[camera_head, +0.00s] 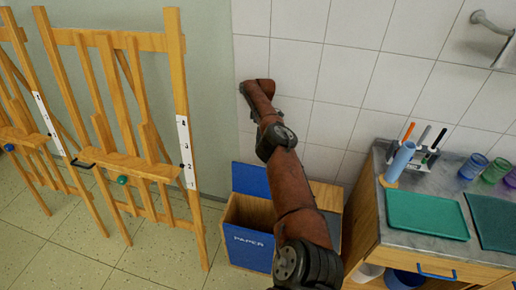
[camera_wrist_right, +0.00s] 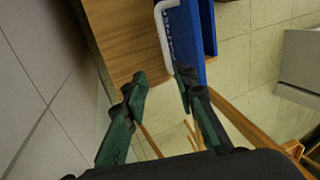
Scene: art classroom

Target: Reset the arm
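My right gripper (camera_wrist_right: 161,84) shows in the right wrist view, with two dark green fingers spread apart and nothing held between them. Beyond its tips are a wooden panel and a blue panel with a white bar-shaped handle (camera_wrist_right: 161,22). The handle's lower end appears close to the right-hand fingertip; I cannot tell whether they touch. In the head view my reddish-brown arm reaches up from the bottom centre, across the paper box (camera_head: 249,248), toward the tiled wall. No gripper fingers can be made out there. My left gripper is in neither view.
Wooden easels (camera_head: 130,163) stand at the left. At the right is a counter (camera_head: 382,216) with green trays (camera_head: 427,214), a blue cylinder (camera_head: 401,161), pens and coloured cups. The white tiled wall (camera_head: 345,75) lies close behind my arm. Floor is free between easels and paper box.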

